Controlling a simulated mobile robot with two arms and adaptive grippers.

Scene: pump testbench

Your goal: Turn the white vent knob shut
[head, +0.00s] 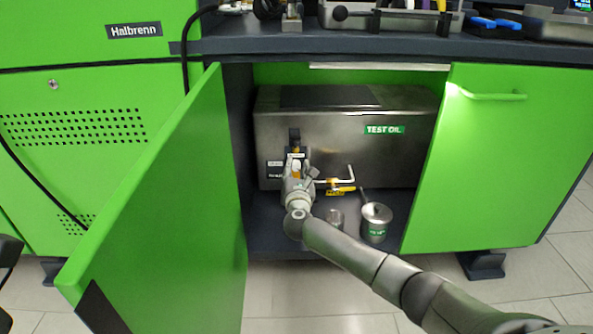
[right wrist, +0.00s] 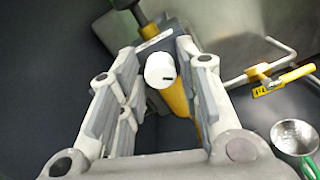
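The white vent knob (right wrist: 160,70), with a short dark mark on its face, shows in the right wrist view beside a yellow part (right wrist: 180,98). My right gripper (right wrist: 157,52) is open, with one finger on each side of the knob. A gap shows on the left; on the right the finger is close, and I cannot tell whether it touches. In the head view my right gripper (head: 296,166) is inside the open cabinet, in front of the steel test oil tank (head: 405,160), and largely hides the knob. My left gripper is not in view.
A bent pipe with a yellow lever (right wrist: 297,74) is right of the gripper. The open green door (head: 165,200) bounds the left, the closed door (head: 500,170) the right.

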